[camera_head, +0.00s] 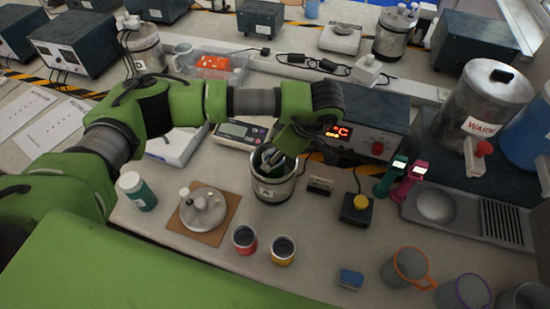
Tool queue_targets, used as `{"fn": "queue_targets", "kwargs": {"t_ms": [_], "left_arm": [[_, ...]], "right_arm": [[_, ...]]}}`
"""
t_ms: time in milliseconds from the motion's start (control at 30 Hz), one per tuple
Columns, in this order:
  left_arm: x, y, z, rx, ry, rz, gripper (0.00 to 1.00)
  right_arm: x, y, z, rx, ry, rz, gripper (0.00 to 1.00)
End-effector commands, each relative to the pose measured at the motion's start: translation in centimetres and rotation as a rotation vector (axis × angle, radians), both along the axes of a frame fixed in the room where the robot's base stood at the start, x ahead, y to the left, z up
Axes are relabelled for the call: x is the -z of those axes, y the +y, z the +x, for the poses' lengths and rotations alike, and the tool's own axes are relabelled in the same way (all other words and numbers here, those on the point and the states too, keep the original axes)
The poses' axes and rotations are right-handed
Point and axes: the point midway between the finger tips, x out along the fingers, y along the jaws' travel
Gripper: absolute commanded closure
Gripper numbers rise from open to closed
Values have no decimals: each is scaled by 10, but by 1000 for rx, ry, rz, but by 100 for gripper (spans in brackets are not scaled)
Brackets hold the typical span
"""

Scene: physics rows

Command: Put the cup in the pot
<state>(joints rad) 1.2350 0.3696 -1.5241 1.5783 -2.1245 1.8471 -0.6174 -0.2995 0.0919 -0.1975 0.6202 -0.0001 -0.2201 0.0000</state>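The metal pot (274,190) with a small label stands open on the bench near the middle. My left gripper (270,158) points down into the pot's mouth, its fingertips at or below the rim. Something dark green shows inside the pot beside the fingers; it may be a cup, but I cannot tell whether the fingers hold it. A red cup (245,240) and a yellow cup (283,251) stand upright in front of the pot, apart from it. The pot's likely lid (203,211) lies on a brown board to the left. My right gripper is not in view.
A green bottle (140,192) stands at the left. A display unit (367,122) and a scale (243,133) stand behind the pot. A yellow-button box (357,208) is to the right. Grey mugs (404,269) and a blue block (351,279) lie at front right.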

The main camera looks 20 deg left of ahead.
Motion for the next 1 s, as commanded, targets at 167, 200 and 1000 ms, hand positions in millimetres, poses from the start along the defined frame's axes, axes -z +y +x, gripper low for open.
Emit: {"fn": "queue_targets", "kwargs": {"t_ms": [167,200,1000], "left_arm": [[22,0,-1,0,2,1,97],[25,0,0,1,1,0,97],[23,-2,0,2,-1,-1,53]], "right_arm": [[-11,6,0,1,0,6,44],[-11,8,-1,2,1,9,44],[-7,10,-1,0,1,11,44]]}}
